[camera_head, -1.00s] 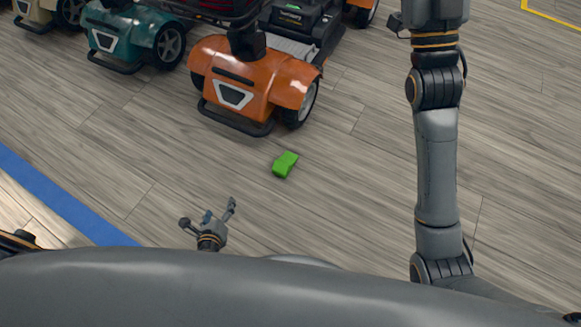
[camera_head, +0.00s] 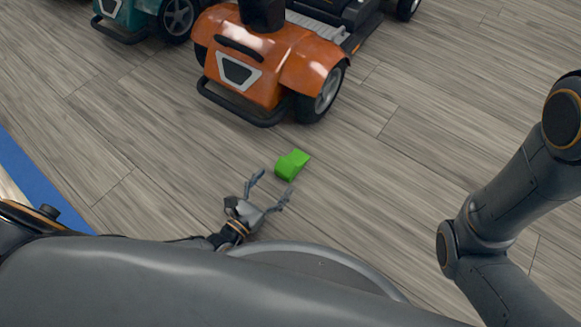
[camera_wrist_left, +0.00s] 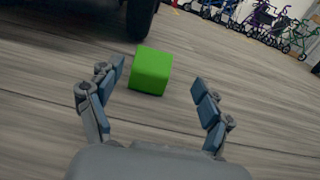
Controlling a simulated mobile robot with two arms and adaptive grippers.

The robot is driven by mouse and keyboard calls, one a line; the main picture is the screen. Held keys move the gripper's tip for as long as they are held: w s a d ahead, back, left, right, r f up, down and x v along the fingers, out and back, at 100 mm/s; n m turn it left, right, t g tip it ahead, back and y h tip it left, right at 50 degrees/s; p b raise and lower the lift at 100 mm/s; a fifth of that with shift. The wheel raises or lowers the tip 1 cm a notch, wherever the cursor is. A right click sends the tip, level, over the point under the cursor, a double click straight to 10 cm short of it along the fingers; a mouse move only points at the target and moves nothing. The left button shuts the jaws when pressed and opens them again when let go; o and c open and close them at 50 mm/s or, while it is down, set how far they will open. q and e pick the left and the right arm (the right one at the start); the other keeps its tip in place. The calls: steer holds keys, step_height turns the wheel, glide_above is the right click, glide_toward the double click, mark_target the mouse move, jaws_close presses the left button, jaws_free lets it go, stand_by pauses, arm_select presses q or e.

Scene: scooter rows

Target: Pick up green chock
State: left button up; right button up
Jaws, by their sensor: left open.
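The green chock (camera_head: 291,165) lies on the wood-look floor in front of the orange scooter. My left gripper (camera_head: 272,187) is open and empty, just short of the chock, with its fingers pointing towards it. In the left wrist view the chock (camera_wrist_left: 151,71) sits ahead of the open fingers (camera_wrist_left: 157,82), between their lines and a little nearer the left finger. It appears apart from both fingers. The right arm shows at the right of the head view, but its gripper is out of the picture.
The orange scooter (camera_head: 265,62) stands just beyond the chock, its wheel close behind. A teal scooter (camera_head: 140,18) is at the upper left. A blue floor stripe (camera_head: 38,184) runs at the left. Several walkers (camera_wrist_left: 275,25) stand far off. Floor at the right is open.

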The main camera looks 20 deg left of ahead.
mark_target(287, 161)
arm_select(q)
steer(key=b+x, duration=0.1)
steer(key=x, duration=0.2)
steer(key=shift+w+d+f, duration=0.1)
steer(key=shift+w, duration=0.2)
steer(key=b+x, duration=0.2)
steer(key=x, duration=0.1)
steer(key=b+x, duration=0.1)
steer(key=shift+w+a, duration=0.3)
steer(key=shift+w, duration=0.2)
steer(key=shift+w+d, duration=0.1)
steer(key=shift+w, duration=0.2)
steer(key=shift+c, duration=0.4)
steer(key=c, duration=1.4)
steer(key=shift+r, duration=0.2)
steer(key=shift+c, duration=0.7)
steer(key=shift+r, duration=0.15)
